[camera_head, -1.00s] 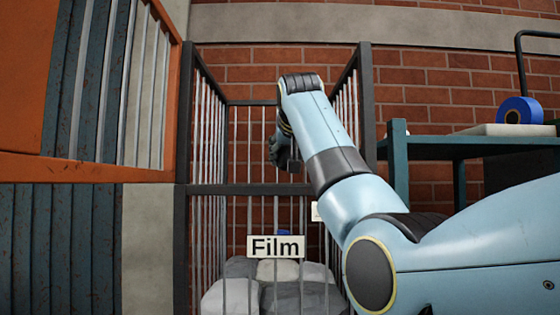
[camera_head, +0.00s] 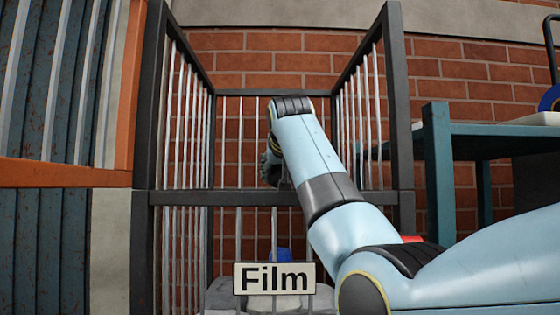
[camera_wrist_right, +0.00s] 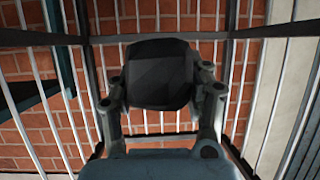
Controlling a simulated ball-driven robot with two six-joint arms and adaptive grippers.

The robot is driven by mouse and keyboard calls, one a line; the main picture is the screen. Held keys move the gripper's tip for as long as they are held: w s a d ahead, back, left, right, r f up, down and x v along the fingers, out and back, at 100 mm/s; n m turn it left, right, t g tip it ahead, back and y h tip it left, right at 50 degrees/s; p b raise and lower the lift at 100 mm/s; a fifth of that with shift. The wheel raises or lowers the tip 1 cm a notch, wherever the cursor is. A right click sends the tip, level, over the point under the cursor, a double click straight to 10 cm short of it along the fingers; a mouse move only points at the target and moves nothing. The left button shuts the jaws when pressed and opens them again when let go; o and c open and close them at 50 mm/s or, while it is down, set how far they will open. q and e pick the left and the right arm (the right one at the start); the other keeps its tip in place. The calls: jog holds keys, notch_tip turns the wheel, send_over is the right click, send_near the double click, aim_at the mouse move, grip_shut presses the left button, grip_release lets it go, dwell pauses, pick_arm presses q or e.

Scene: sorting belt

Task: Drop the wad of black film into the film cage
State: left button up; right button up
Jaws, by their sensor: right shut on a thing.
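The wad of black film (camera_wrist_right: 160,75) is a dark, faceted lump between the fingers of my right gripper (camera_wrist_right: 162,90) in the right wrist view. The right gripper is shut on it. In the head view my right arm reaches to the cage, and the gripper (camera_head: 272,165) hangs mostly hidden behind the wrist, at the cage opening above its front rail. The film cage (camera_head: 180,197) is a dark frame with pale vertical bars and a "Film" sign (camera_head: 275,278). Grey-white lumps (camera_head: 225,296) and something blue (camera_head: 280,255) lie low inside it. My left gripper is not in view.
An orange-framed panel with blue-grey slats (camera_head: 60,172) stands left of the cage. A teal table (camera_head: 480,130) stands to the right, with a blue roll (camera_head: 549,97) at the picture's edge. A brick wall (camera_head: 250,60) is behind.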

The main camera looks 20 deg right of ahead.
jog(key=shift+w+f, duration=0.15)
jog(key=shift+f, duration=0.4)
jog(key=shift+w+f, duration=0.15)
jog(key=shift+f, duration=0.35)
jog(key=shift+s+d+f, duration=0.15)
jog(key=o, duration=0.4)
jog(key=shift+c, duration=0.2)
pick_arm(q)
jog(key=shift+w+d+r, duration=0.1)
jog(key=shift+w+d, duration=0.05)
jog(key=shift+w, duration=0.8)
pick_arm(e)
jog(key=o, duration=0.5)
notch_tip(320, 180, up, 10)
jog(key=shift+f, duration=0.1)
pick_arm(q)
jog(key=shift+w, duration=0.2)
